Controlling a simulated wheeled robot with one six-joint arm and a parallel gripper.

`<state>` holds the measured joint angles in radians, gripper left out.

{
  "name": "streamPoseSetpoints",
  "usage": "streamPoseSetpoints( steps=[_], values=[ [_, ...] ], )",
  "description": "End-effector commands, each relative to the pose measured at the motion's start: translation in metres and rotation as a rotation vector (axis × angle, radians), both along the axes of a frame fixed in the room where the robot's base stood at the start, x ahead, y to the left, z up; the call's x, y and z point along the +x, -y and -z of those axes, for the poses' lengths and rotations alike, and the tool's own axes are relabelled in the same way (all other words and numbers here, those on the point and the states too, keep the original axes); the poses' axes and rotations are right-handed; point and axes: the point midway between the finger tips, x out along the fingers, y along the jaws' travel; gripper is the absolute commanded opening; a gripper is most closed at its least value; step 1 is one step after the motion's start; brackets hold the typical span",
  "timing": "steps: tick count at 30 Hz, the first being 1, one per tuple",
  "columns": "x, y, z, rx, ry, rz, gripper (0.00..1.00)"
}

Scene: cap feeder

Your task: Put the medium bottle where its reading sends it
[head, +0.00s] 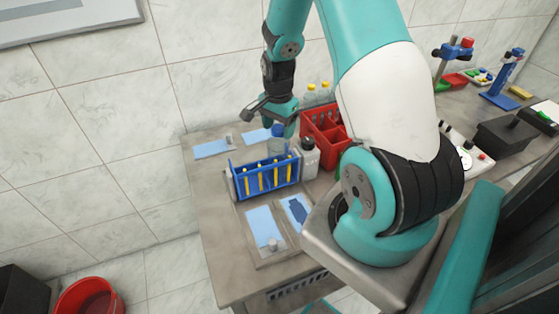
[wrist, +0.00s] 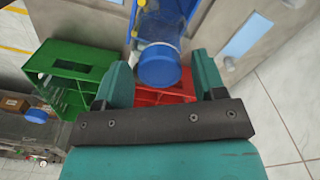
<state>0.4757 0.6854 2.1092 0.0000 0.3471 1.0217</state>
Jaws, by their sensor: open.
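A clear bottle with a blue cap (wrist: 158,66) shows in the wrist view between and beyond the two teal fingers of my gripper (wrist: 160,75), with a gap on each side. In the head view the blue-capped bottle (head: 277,138) stands behind the blue rack, just under my gripper (head: 279,118). My gripper is open and empty. Whether the fingertips reach down beside the cap is unclear. A bottle with a dark cap (head: 308,157) stands to its right. No label names the medium bottle, and no reading is legible.
A blue rack (head: 265,179) holds several yellow tubes in front of the bottle. A red crate (head: 325,130) stands close on the right, with yellow-capped bottles (head: 311,90) behind. Light blue panels (head: 264,227) lie in front. A green crate (wrist: 88,51) shows in the wrist view.

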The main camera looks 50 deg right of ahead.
Motion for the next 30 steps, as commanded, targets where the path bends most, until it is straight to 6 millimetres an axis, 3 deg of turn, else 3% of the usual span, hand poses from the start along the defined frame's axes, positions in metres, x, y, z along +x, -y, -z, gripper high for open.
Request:
streamPoseSetpoints(
  steps=[7, 12, 30],
  values=[
    [0.0001, 0.0001, 0.0000, 0.000, 0.000, 0.000, 0.62],
    [0.0001, 0.0000, -0.0001, 0.000, 0.000, 0.000, 0.23],
    [0.0040, 0.0019, -0.0048, 0.000, 0.001, 0.000, 0.23]
  ],
)
